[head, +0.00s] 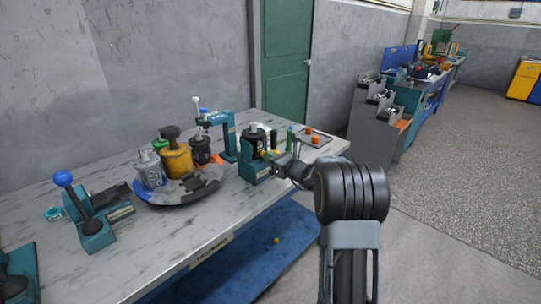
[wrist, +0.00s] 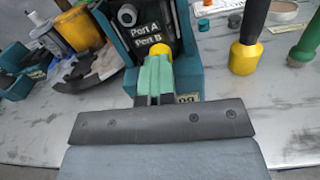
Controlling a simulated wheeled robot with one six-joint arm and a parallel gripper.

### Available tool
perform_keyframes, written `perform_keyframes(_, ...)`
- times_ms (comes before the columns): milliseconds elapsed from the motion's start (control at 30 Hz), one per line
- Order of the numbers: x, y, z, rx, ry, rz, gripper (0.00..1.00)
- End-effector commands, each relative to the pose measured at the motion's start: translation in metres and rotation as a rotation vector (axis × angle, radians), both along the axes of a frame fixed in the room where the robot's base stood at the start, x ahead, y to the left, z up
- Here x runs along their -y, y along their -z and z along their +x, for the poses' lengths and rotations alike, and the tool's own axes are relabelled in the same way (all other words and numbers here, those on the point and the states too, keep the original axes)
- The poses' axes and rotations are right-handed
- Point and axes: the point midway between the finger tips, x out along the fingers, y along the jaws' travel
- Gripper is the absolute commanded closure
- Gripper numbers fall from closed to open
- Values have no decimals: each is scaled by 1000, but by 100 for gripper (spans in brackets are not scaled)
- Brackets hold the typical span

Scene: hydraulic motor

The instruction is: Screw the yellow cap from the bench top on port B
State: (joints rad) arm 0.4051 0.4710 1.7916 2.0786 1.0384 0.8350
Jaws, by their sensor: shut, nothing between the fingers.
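The motor sits in a teal holder (wrist: 188,65). Port A (wrist: 127,15), upper left of the cap, shows as a pale ring with a dark hole. My gripper (wrist: 158,62) is shut, its green fingertips directly in front of the cap. I cannot tell whether they touch it. In the head view my gripper (head: 268,155) reaches the holder (head: 255,168) from the right. The cap's thread and seating are hidden.
A yellow-and-black tool (wrist: 246,55) and a green-based tool (wrist: 306,45) stand right of the holder. A round tray (head: 180,198) with several containers is left of it. A tray with orange parts (head: 313,141) lies behind. The bench front (head: 195,245) is clear.

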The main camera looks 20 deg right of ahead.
Motion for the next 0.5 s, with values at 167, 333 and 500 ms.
perform_keyframes(167, 0, -1, 0, -9, 0, 22, 100)
perform_keyframes(333, 0, -3, 0, -36, 0, 75, 100)
perform_keyframes(500, 0, -1, 0, -59, 0, 121, 100)
